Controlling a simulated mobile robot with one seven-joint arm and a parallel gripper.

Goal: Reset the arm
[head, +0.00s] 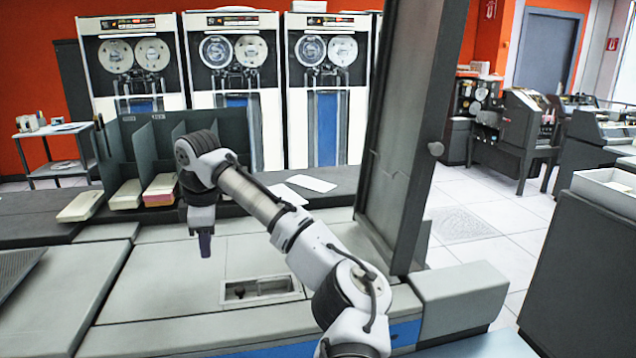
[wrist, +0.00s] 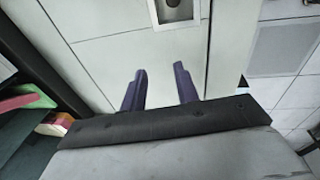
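My gripper (head: 205,243) hangs pointing down above the grey panelled desk top (head: 190,285) in the head view, left of the recessed slot. My arm reaches up and left from the lower right, over the desk. In the wrist view my gripper (wrist: 160,88) shows two purple fingers standing apart with a gap between them. Nothing is held between them, and the desk panels show through the gap.
A rack (head: 185,130) with card stacks stands behind my gripper, and white sheets (head: 311,183) lie to its right. A tall dark panel (head: 405,125) rises right of my arm. A recessed slot (head: 260,289) is in the desk. Tape cabinets (head: 137,85) stand behind.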

